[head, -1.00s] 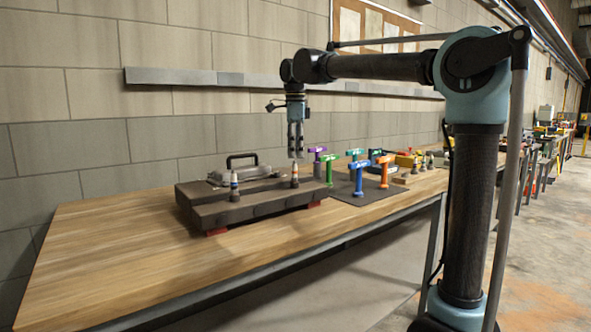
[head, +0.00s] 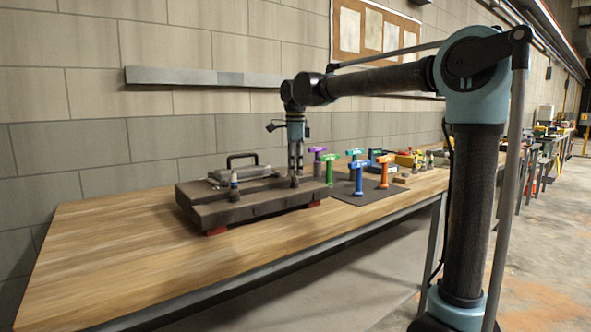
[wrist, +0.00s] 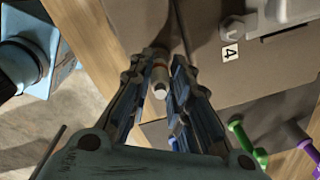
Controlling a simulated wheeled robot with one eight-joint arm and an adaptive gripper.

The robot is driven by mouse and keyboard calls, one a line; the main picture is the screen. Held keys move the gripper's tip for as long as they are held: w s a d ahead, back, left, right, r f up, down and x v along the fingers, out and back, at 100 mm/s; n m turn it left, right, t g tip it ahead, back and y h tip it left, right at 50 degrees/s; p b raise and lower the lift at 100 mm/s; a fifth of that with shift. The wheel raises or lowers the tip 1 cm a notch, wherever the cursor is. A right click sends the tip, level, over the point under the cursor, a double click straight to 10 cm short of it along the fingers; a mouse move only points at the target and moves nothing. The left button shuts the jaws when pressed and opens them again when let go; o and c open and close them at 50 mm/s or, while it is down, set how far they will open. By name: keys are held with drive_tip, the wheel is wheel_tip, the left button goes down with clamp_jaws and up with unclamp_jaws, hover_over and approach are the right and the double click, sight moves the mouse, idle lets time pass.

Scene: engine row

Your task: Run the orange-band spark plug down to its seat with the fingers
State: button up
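The orange-band spark plug (wrist: 160,74) stands in the dark engine block, its pale tip toward the wrist camera and its orange band just below. My gripper (wrist: 160,62) is lowered around it, one finger on each side, with what looks like a narrow gap beside the plug. In the head view my gripper (head: 296,174) reaches down to the right part of the engine block (head: 250,207) and mostly hides the plug. Its seat is hidden.
Another spark plug (head: 234,180) stands at the block's left part. A "4" label (wrist: 231,53) lies beside the gripper. Several coloured T-handle tools, including a blue one (head: 359,178), stand on a dark mat to the right. The bench's left side is clear.

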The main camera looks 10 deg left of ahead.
clamp_jaws()
drive_tip(key=m, duration=0.2)
drive_tip(key=shift+m, duration=0.3)
drive_tip(key=m, duration=0.4)
drive_tip(key=o, duration=0.8)
unclamp_jaws()
drive_tip(key=shift+c, duration=0.2)
drive_tip(key=shift+r, duration=0.1)
